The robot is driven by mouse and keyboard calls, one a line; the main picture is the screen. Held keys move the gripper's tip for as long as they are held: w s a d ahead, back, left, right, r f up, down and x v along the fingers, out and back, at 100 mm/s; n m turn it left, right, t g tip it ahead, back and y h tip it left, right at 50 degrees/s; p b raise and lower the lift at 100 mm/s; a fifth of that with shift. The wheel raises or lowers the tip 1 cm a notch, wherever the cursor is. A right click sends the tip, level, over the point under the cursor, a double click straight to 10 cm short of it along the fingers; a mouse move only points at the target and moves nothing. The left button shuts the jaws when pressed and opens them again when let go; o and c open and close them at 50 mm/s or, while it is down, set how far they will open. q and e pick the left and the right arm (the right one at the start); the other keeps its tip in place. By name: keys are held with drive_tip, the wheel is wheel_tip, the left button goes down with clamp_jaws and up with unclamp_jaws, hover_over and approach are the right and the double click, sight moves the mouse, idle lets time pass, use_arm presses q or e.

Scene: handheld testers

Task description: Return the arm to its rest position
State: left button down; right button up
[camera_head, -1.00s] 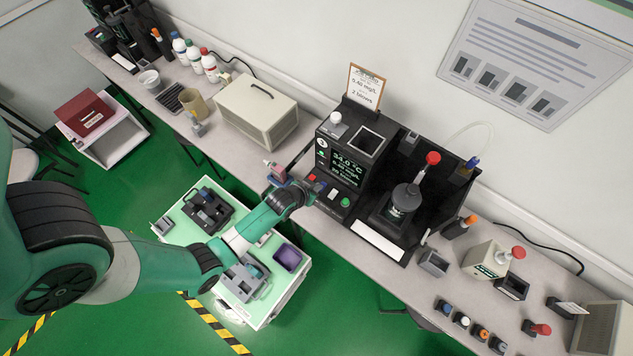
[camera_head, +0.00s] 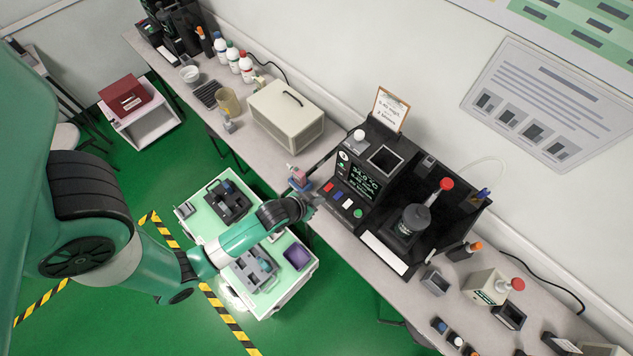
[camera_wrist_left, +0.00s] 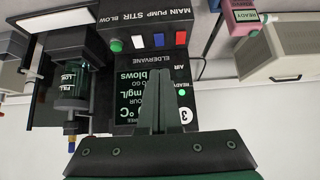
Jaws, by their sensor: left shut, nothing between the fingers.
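My left arm (camera_head: 225,250) reaches in from the left over the cart, and its gripper (camera_head: 312,203) is near the front edge of the bench, before the black tester's button panel. In the left wrist view my left gripper (camera_wrist_left: 158,85) is shut, its fingers together with nothing between them. Behind the fingers is the tester's screen (camera_wrist_left: 135,98), upside down in that view, with green, white, blue and red buttons (camera_wrist_left: 147,41). In the head view the black tester (camera_head: 365,175) stands on the bench. My right gripper is not in view.
A pale green cart (camera_head: 262,300) with trays and a purple bin (camera_head: 297,256) stands below my arm. The bench (camera_head: 335,228) holds a beige box (camera_head: 286,115), bottles (camera_head: 233,57) and small containers. A red box (camera_head: 124,97) sits at the left.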

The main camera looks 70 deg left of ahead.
use_arm(q)
drive_tip(key=shift+s+d+r, duration=0.2)
drive_tip(key=shift+s+r, duration=0.1)
drive_tip(key=shift+s, duration=0.05)
idle(0.3)
